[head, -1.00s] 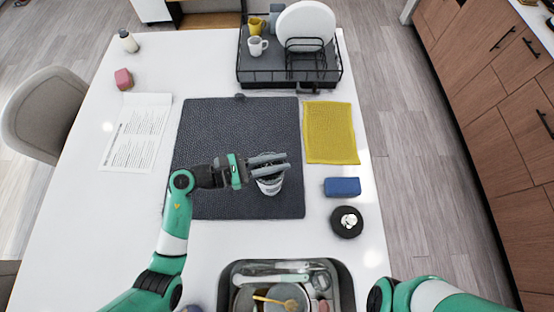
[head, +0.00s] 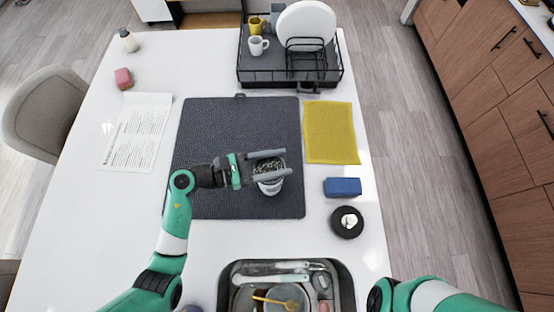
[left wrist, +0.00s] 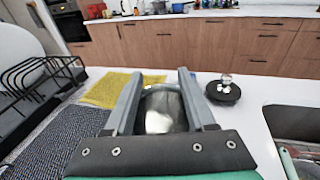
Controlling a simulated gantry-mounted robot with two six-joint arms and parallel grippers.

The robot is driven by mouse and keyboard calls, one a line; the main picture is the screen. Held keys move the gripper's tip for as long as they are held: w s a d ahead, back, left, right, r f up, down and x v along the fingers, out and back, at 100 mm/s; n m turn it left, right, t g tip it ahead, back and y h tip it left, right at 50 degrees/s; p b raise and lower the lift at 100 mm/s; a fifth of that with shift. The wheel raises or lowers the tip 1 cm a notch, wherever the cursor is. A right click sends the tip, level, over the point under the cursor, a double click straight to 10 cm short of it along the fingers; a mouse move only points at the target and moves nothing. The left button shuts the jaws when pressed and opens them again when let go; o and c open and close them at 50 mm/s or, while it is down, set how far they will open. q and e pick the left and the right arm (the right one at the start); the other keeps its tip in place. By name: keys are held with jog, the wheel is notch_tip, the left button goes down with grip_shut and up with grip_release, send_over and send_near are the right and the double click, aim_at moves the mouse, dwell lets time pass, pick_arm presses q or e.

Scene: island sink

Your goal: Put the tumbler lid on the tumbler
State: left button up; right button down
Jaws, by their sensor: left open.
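The tumbler (head: 270,184) stands upright on the dark mat, with its open top showing and a white side. My left gripper (head: 284,164) is open at the tumbler, its two fingers apart on either side of the rim. In the left wrist view the tumbler's shiny inside (left wrist: 160,112) shows between the fingers of my left gripper (left wrist: 160,88). The black round tumbler lid (head: 347,222), with a light knob or spout on top, lies on the white counter to the right of the mat. It also shows in the left wrist view (left wrist: 223,92). My right gripper is out of view.
A blue sponge (head: 342,187) lies just beyond the lid, and a yellow cloth (head: 331,132) farther back. The dark mat (head: 215,130) is otherwise bare. A dish rack (head: 262,78) stands at the back; a filled sink (head: 344,290) is in front.

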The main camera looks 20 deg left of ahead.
pick_arm(q)
jog(key=shift+a, duration=0.1)
jog(key=v, duration=1.1)
jog(key=shift+s, duration=0.25)
jog(key=shift+a+r, duration=0.1)
